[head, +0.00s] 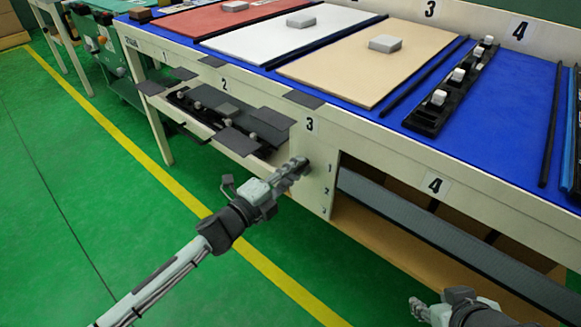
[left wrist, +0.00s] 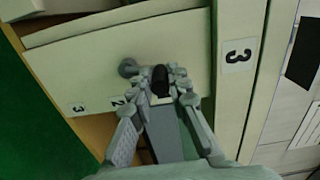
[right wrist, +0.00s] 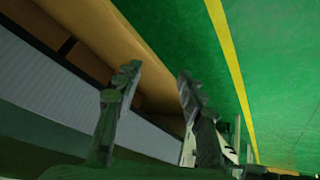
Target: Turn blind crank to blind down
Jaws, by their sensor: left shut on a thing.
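The blind crank has a grey round hub (left wrist: 128,67) on a cream panel below the table and a black handle (left wrist: 160,78). In the left wrist view my left gripper (left wrist: 168,90) is shut on the black handle, one finger on each side. In the head view this gripper (head: 300,165) is against the panel (head: 320,150) under the large 3 and hides the crank. Small numbers mark the panel near the crank. My right gripper (head: 420,308) is low at the bottom right. In the right wrist view its fingers (right wrist: 157,80) are apart and empty.
A long grey ribbed surface (head: 450,235) spans the opening right of the panel; I cannot tell if it is the blind. Dark plates (head: 240,140) jut out left of the crank. The table (head: 475,130) overhangs above. The green floor (head: 90,210) is clear in front.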

